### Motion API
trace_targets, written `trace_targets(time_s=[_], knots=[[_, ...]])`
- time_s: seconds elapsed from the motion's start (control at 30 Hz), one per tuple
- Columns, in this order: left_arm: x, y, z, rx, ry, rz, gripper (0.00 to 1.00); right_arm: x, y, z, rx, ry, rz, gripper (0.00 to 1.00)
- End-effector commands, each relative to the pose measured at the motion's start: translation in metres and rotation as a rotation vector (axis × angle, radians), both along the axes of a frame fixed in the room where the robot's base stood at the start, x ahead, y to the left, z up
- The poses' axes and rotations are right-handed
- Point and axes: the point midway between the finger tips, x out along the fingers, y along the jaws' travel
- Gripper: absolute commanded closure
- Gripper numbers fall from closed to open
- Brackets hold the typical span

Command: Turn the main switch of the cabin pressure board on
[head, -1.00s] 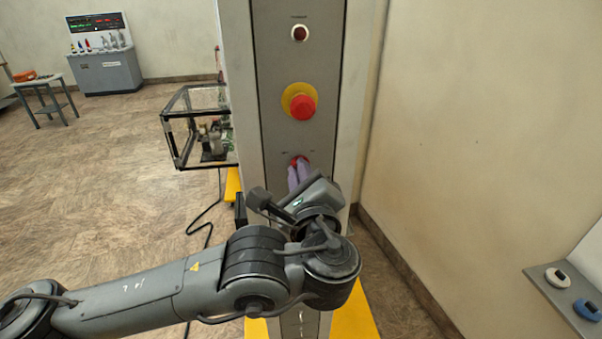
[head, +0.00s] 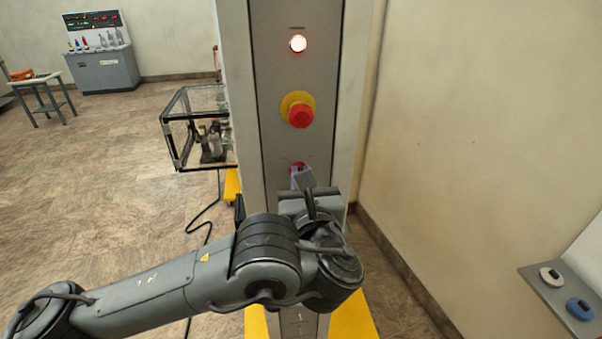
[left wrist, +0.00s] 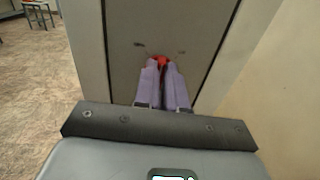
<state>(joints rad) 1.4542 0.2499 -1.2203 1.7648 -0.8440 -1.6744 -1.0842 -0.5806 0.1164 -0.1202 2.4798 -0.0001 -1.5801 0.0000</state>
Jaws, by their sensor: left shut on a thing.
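The cabin pressure board is a tall grey panel (head: 272,140) on a light column. Its red main switch (head: 297,165) sits low on the panel, mostly hidden by my left gripper (head: 299,176). The left wrist view shows the red switch (left wrist: 162,62) between the two purple fingertips of my left gripper (left wrist: 163,80), which is shut on it. Above the switch are a red emergency button on a yellow disc (head: 300,113) and a round lamp (head: 298,43), which glows white. My right gripper is not in view.
A glass-sided case with a black frame (head: 195,128) stands left of the column. A shelf with a white and a blue item (head: 560,300) is at lower right. A grey console (head: 105,70) and a small table (head: 42,88) stand far back left. Open floor lies left.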

Motion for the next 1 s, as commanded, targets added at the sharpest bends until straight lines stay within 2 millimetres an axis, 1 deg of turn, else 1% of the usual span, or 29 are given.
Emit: trace_targets(time_s=[0.03,0.6,0.8,1.0], knots=[[0.000,-0.001,0.002,0.044,0.008,-0.001,1.00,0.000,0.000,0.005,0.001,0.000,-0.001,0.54],[0.000,-0.004,0.001,0.552,0.089,-0.001,1.00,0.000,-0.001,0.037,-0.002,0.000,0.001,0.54],[0.000,-0.004,0.000,0.668,0.108,-0.001,1.00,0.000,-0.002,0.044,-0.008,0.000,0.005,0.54],[0.001,-0.004,-0.001,0.740,0.119,-0.001,1.00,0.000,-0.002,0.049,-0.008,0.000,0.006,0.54]])
